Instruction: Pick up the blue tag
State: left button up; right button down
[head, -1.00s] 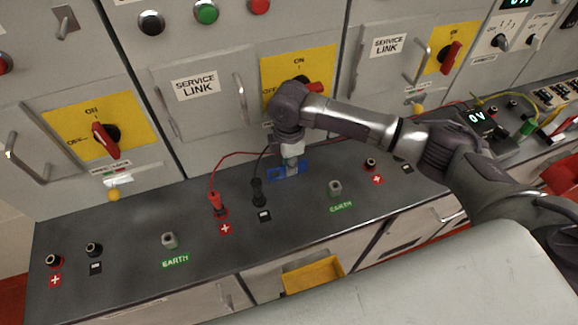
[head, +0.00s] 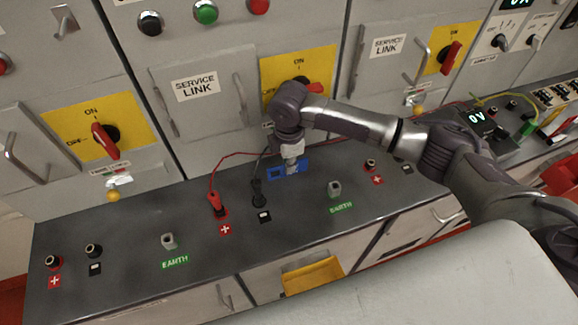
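The blue tag (head: 277,174) lies at the back of the dark bench top, below the middle yellow switch panel. My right gripper (head: 291,165) points down right over the tag and covers part of it. Its fingers are small and partly hidden, so I cannot tell whether they are open or shut on the tag. My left gripper is not in the head view.
A red probe (head: 216,204) and a black probe (head: 257,192) stand in sockets just left of the tag, their leads running behind my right gripper. Earth posts (head: 335,189) (head: 169,241) stand on the bench (head: 120,225). A meter (head: 477,118) reads 0 V at right.

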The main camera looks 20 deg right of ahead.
notch_tip(320, 180, up, 2)
jog(key=shift+r+b, duration=0.25)
jog(key=shift+b, duration=0.15)
jog(key=s+d+r+b, duration=0.2)
jog(key=d+r, duration=0.5)
jog(key=d, duration=0.4)
jog(key=shift+s+d+r+b, duration=0.2)
jog(key=shift+d+r+b, duration=0.05)
jog(key=shift+r+b, duration=0.1)
jog(key=shift+a, duration=0.1)
